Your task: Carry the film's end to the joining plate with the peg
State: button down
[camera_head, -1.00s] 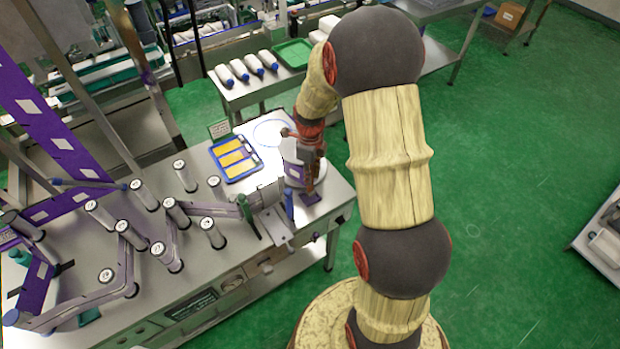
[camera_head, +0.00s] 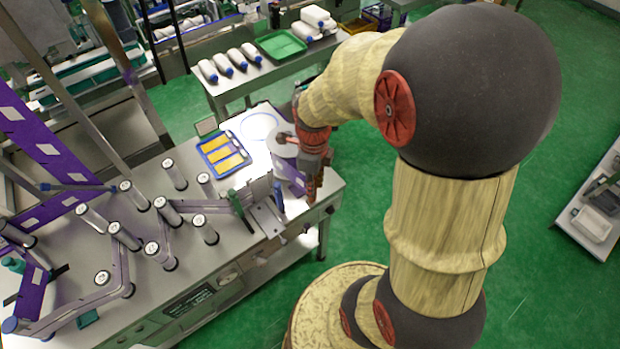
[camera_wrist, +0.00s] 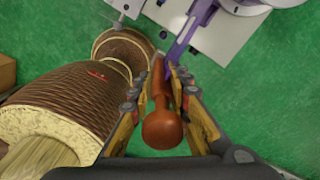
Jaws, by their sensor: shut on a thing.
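My gripper (camera_head: 314,182) is at the right end of the steel table. In the wrist view its fingers (camera_wrist: 164,78) are shut on a brown-orange peg (camera_wrist: 163,128) with a round knob. A purple film strip (camera_wrist: 188,33) reaches down to the peg's far end; whether it is wrapped around or only touches the peg, I cannot tell. In the head view the film (camera_head: 291,176) shows just left of my gripper. A small metal plate, likely the joining plate (camera_head: 268,217), sits at the table's front edge, left of and below my gripper.
Several upright rollers (camera_head: 122,235) fill the table's left half. A blue tray with yellow pieces (camera_head: 222,153) lies behind the plate. A green post (camera_head: 237,203) and a blue post (camera_head: 279,195) stand beside the plate. Green floor (camera_head: 540,270) is free to the right.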

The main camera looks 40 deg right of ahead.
aim_at(312, 200)
jog(key=shift+f+b, duration=2.65)
jog(key=shift+f, duration=1.8)
jog(key=shift+w, duration=0.1)
jog(key=shift+w+d+f, duration=0.15)
jog(key=shift+w+f, duration=0.05)
jog(key=shift+w, duration=0.15)
jog(key=w+a+p, duration=0.1)
jog(key=w+a, duration=1.1)
jog(key=shift+w, duration=0.2)
jog(key=shift+a+f, duration=0.1)
jog(key=shift+f, duration=0.05)
